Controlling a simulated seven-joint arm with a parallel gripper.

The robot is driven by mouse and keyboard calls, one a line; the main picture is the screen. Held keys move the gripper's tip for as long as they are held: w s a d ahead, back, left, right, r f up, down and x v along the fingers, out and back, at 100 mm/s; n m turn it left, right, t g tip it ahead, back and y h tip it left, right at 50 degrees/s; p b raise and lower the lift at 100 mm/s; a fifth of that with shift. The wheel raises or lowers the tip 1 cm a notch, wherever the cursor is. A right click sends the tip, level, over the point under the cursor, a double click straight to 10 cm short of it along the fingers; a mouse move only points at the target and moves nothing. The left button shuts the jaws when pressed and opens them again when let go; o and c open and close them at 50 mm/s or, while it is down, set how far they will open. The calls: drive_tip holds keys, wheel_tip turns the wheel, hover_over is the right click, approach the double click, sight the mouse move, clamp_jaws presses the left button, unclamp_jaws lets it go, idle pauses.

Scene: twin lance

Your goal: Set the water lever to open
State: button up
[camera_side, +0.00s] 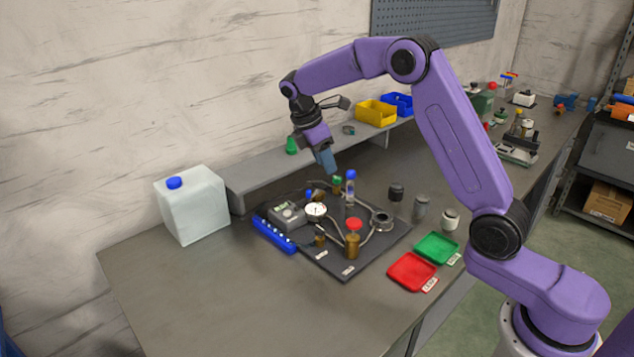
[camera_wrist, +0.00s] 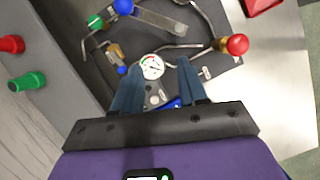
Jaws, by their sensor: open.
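A dark board (camera_side: 330,262) on the bench carries pipes, valves and a round white gauge (camera_side: 316,211); the gauge also shows in the wrist view (camera_wrist: 151,67). A small brass fitting with a blue end (camera_wrist: 122,70) lies left of the gauge in the wrist view. It may be the water lever; its setting cannot be read. Its blue part shows small in the side view (camera_side: 309,194). My gripper (camera_side: 329,169) is open and empty above the back of the board. In the wrist view its blue-grey fingers (camera_wrist: 158,64) stand apart, with the gauge beyond them.
A blue-topped upright part (camera_side: 350,188), a green knob (camera_wrist: 95,22) and a red knob (camera_side: 353,225) rise from the board. A grey shelf (camera_side: 265,168) runs behind. A white jug (camera_side: 195,207) stands left; red (camera_side: 411,271) and green (camera_side: 437,247) trays lie right.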

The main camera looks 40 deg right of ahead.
sight(308, 192)
drive_tip(key=w+a+r+n+t, duration=0.2)
drive_tip(key=w+a+n+t, duration=0.15)
drive_tip(key=w+n, duration=0.35)
drive_tip(key=shift+g, duration=0.45)
drive_tip(key=x, duration=1.7)
drive_tip(key=shift+w+d+f, duration=0.1)
drive_tip(key=shift+w+d, duration=0.05)
drive_tip(key=shift+w, duration=0.05)
clamp_jaws()
